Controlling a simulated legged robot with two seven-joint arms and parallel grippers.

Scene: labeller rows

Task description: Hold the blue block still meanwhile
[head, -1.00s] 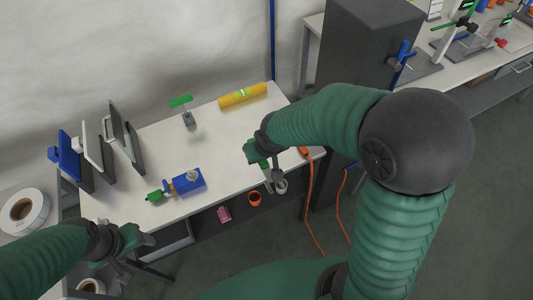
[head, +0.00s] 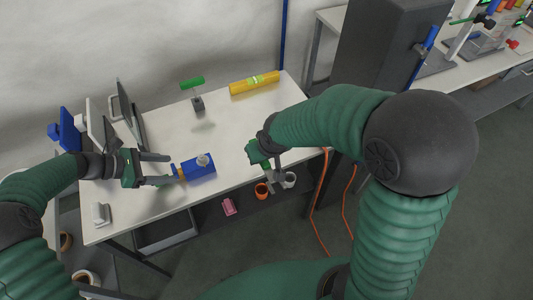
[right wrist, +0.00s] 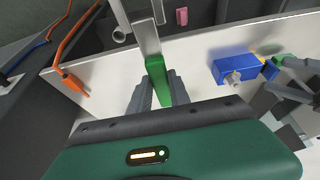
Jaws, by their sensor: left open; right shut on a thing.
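The blue block (head: 199,166) lies on the white table, with a pale round knob on top and a yellow-orange part at its left end. It also shows in the right wrist view (right wrist: 233,68). My left gripper (head: 168,169) is open at the block's left end, its fingers reaching towards the yellow-orange part; I cannot tell whether they touch it. My right gripper (right wrist: 155,90) is shut on a green handle (right wrist: 158,80) with a flat metal piece (right wrist: 147,38). It is at the table's front edge, apart from the block.
A yellow cylinder (head: 254,83) and a green-topped stand (head: 197,102) are at the back of the table. Upright panels (head: 95,121) stand at the left. An orange cable (head: 320,195) hangs at the right.

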